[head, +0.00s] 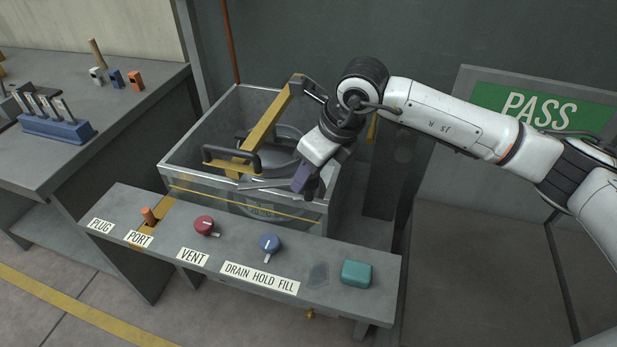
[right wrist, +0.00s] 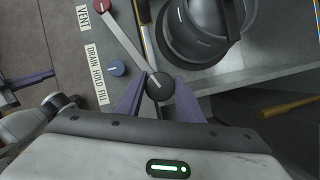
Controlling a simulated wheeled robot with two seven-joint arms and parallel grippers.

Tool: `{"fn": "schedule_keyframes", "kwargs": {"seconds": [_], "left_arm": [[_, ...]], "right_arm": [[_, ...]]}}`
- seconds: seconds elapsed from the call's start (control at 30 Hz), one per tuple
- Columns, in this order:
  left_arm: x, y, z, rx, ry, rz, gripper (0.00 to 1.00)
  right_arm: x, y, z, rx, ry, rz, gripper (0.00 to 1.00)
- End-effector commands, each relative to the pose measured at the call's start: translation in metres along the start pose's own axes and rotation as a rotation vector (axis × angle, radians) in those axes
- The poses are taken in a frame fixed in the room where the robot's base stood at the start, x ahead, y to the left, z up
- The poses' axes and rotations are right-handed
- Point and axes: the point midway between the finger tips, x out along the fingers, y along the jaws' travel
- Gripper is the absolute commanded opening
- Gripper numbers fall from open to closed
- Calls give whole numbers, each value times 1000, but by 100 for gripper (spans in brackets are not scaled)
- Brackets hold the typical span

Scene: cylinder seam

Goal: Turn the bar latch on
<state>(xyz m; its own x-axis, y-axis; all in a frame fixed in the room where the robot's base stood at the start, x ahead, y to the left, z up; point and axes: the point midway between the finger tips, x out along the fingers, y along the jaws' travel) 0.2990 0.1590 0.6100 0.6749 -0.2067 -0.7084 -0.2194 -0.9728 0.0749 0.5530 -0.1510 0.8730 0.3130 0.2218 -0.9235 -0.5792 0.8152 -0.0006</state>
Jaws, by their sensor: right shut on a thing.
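The bar latch (head: 265,183) is a flat grey lever lying along the front rim of the clear-walled tank (head: 200,180). In the right wrist view the bar latch (right wrist: 124,38) runs from the upper left to a round dark knob (right wrist: 160,87) with a white mark. My right gripper (head: 304,184) reaches down over the tank's front right corner. In the right wrist view its purple fingers (right wrist: 159,100) stand on both sides of the knob, shut on it. The head view hides the knob behind the gripper.
A yellow bar with dark handles (head: 262,130) spans the tank above a dark round vessel (head: 285,137). The front panel (head: 190,275) carries a red knob (head: 204,225), a blue knob (head: 269,243) and a teal block (head: 356,273). A workbench (head: 40,170) with tools stands left.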

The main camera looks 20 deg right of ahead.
Motion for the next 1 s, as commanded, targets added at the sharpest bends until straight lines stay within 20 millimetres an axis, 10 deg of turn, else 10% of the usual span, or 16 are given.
{"fn": "schedule_keyframes", "kwargs": {"seconds": [1.0], "left_arm": [[18,6,4,9,20,11,0]], "right_arm": [[-1,-1,1,411,-1,-170,12]]}}
